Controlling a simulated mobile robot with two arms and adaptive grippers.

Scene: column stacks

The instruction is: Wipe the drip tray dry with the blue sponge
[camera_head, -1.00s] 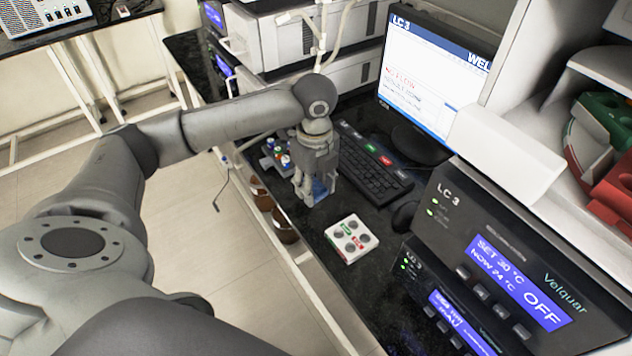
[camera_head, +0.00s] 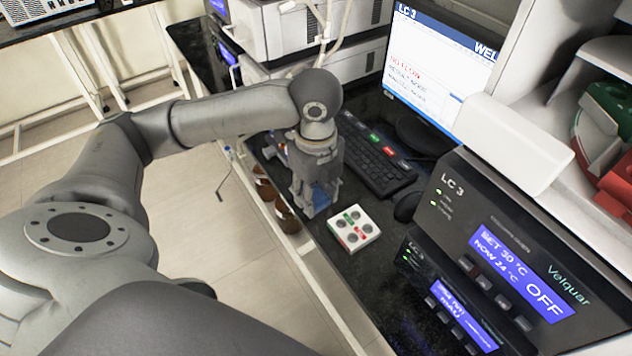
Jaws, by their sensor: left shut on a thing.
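My left gripper (camera_head: 311,200) points down at the dark bench top, between the keyboard and the bench's front edge. I cannot make out the drip tray; the gripper and arm cover part of the bench there. My right gripper is not in view.
A white block (camera_head: 353,229) with round grey wells sits just right of the gripper. A keyboard (camera_head: 372,160), mouse (camera_head: 406,207) and monitor (camera_head: 425,75) stand behind. LC 3 units (camera_head: 500,250) fill the right. Brown bottles (camera_head: 284,216) are at the front edge.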

